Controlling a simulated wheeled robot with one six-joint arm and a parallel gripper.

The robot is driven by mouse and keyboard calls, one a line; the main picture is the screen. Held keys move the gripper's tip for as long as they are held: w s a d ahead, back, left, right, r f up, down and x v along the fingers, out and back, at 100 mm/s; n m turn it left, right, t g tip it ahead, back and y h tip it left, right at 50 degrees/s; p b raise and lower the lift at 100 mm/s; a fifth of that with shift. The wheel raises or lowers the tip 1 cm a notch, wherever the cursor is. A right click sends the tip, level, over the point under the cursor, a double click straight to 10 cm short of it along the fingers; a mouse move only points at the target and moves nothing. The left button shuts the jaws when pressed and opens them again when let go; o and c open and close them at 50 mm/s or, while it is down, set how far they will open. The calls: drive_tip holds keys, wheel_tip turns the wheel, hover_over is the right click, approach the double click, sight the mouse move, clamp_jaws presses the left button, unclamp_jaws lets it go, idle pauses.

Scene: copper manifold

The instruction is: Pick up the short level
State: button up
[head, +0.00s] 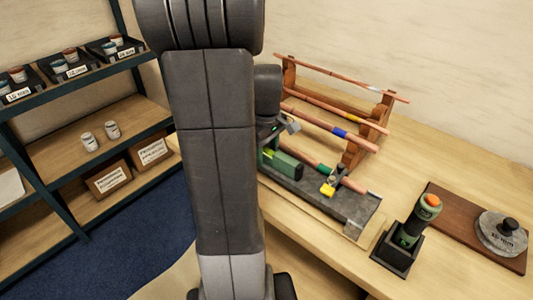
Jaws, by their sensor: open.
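I cannot make out a short level for certain. A green block (284,164) with dark parts sits on the left part of a dark grey slab (352,208) on the bench. A small yellow piece (328,187) stands on the slab beside a black clamp-like part. My gripper (284,128) is open, just above and behind the green block. My own arm hides part of the gripper, the left end of the slab and the bench behind it.
A wooden rack (357,150) holds copper pipes with coloured bands. A green-and-orange tool (416,220) stands in a black holder (396,254). A round grey weight (502,233) sits on a brown board (449,217). Shelves (117,115) with labelled bins and boxes stand left.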

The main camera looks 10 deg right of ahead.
clamp_jaws()
